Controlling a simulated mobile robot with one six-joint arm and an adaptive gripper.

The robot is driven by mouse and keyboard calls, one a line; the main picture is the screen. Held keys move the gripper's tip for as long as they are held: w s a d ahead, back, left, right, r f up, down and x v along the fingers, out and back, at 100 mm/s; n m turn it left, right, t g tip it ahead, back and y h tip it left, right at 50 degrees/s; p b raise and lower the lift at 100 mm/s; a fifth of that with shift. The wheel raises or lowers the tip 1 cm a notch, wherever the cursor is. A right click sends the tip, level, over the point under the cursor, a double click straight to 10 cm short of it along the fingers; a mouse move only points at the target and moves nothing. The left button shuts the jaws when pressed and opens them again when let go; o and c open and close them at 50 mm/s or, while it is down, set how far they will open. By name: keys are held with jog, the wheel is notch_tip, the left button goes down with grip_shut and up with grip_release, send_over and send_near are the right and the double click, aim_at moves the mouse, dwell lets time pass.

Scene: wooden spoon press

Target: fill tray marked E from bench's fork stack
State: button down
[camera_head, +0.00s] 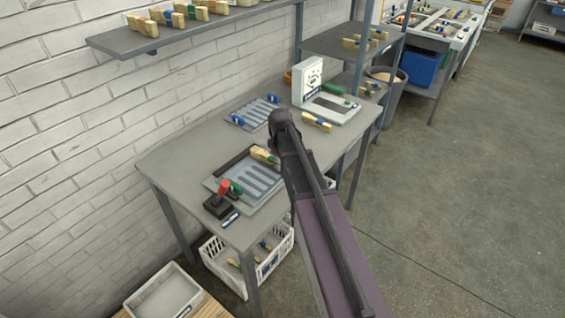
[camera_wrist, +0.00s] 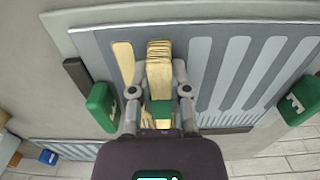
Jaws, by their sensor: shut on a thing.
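My gripper (camera_wrist: 157,76) is shut on a stack of pale wooden pieces (camera_wrist: 158,52), apparently the forks, with a green part (camera_wrist: 160,109) near the wrist. The stack is over the grey slotted tray (camera_wrist: 245,27); contact with the tray cannot be told. One wooden piece (camera_wrist: 123,60) lies in the tray's left slot; slots to the right look empty. A green block (camera_wrist: 300,98) with a white mark, perhaps a turned E, sits at the tray's side. In the head view the tray (camera_head: 268,198) is on the bench, and my arm hides most of the gripper.
A second slotted tray (camera_head: 240,121) with blue blocks is farther back on the bench (camera_head: 180,148). A red-knobbed device (camera_head: 222,200) stands at the near tray's corner. A white upright panel (camera_head: 308,80) and a blue-banded wooden stack (camera_head: 317,122) are behind. A white crate (camera_head: 276,258) is below.

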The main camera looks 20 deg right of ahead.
aim_at(254, 191)
jog(key=shift+s+a, duration=1.3)
jog(key=shift+a, duration=0.5)
jog(key=shift+s+a, duration=1.35)
jog(key=shift+a, duration=0.5)
jog(key=shift+s+a, duration=1.3)
jog(key=shift+a, duration=0.5)
jog(key=shift+a, duration=0.1)
jog(key=shift+r+p, duration=2.55)
jog(key=shift+s, duration=0.15)
